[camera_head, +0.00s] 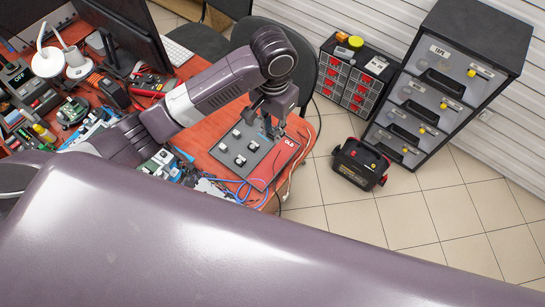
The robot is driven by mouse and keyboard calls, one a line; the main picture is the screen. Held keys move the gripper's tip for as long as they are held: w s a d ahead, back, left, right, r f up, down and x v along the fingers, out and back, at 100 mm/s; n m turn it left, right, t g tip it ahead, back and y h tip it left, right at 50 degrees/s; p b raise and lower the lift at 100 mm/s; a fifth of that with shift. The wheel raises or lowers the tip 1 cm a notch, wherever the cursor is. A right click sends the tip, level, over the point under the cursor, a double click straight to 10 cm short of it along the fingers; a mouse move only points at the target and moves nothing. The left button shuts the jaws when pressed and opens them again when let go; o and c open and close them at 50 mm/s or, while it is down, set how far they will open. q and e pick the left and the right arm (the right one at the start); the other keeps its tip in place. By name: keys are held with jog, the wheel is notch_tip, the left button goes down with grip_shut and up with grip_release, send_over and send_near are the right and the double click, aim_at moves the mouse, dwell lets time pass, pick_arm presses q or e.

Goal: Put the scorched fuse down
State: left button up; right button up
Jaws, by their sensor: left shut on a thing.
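My left gripper (273,132) points down over the right part of a grey board (262,172) on the red table. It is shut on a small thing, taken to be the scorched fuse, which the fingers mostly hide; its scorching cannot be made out. The board carries several small black-and-white parts (240,160) on its left and middle, and a red label reading OLD (290,142) near its right corner. The gripper is just left of that label. I cannot tell whether the fuse touches the board. My right gripper is not in view.
Blue cables (245,190) lie along the board's front edge, by the table's edge. Tools and electronics crowd the table's left side, with a monitor (125,35) behind. A black-and-red case (360,163) and a drawer cabinet (440,85) stand on the tiled floor at right.

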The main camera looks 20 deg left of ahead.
pick_arm(q)
send_over(272, 163)
notch_tip(272, 163, down, 7)
notch_tip(272, 163, down, 3)
jog(key=shift+r+p, duration=0.1)
jog(key=shift+p, duration=0.4)
jog(key=shift+f, duration=0.75)
notch_tip(272, 163, down, 3)
jog(key=shift+f, duration=0.6)
jog(key=o, duration=0.7)
jog(key=shift+o, duration=0.5)
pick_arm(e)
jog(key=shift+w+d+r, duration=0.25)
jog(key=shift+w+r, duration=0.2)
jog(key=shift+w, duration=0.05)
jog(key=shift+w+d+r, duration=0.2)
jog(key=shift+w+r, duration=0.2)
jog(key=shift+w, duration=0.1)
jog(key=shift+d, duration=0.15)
